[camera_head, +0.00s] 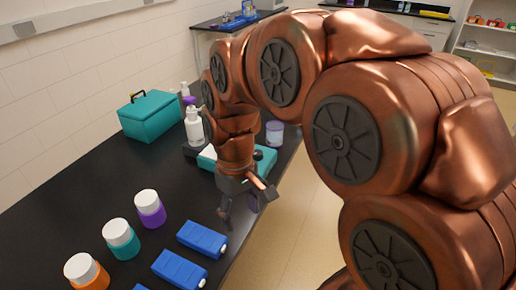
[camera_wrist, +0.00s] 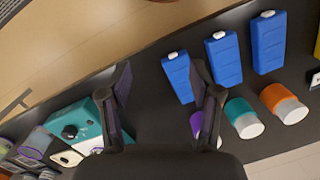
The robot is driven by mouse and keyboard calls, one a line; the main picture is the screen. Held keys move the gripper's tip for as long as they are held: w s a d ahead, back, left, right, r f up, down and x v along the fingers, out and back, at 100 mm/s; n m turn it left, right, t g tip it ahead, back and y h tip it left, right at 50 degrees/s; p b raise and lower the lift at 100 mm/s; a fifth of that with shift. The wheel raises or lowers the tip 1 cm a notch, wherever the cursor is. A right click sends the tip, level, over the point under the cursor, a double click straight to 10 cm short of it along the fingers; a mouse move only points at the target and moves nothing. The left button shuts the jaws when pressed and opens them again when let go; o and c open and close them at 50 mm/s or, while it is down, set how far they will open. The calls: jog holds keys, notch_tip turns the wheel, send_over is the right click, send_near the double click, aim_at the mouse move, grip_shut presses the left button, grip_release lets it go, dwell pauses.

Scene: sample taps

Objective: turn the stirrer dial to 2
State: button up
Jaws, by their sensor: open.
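The stirrer is a teal and white box; in the wrist view its teal body (camera_wrist: 88,116) is at the lower left, and in the head view it (camera_head: 207,157) is partly hidden behind my arm. A dark round dial (camera_wrist: 69,131) shows on its front in the wrist view; its setting is too small to read. My gripper (camera_head: 247,206) is open and empty near the table's front edge, on the near side of the stirrer. In the wrist view its fingers (camera_wrist: 165,98) are spread over bare black table, right of the dial and apart from it.
A teal case (camera_head: 150,116), a white bottle (camera_head: 194,127) and a purple-and-white jar (camera_head: 274,133) stand farther back. Open floor lies right of the table.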

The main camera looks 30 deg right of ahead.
jog(key=w+d+r+n+p, duration=0.1)
jog(key=w+d, duration=0.3)
jog(key=w, duration=0.4)
jog(key=w+d+p, duration=0.1)
jog(key=w+d, duration=0.4)
jog(key=w, duration=0.2)
jog(key=n+t, duration=0.1)
send_over(258, 153)
notch_tip(258, 153, down, 3)
jog(key=shift+r+p, duration=0.15)
jog(key=shift+p, duration=0.2)
jog(key=shift+w+d+f, duration=0.1)
jog(key=shift+d+f, duration=0.15)
jog(key=shift+d, duration=0.1)
jog(key=shift+a+f+p, duration=0.2)
jog(key=shift+f+p, duration=1.1)
jog(key=shift+f, duration=2.5)
jog(key=c, duration=1.1)
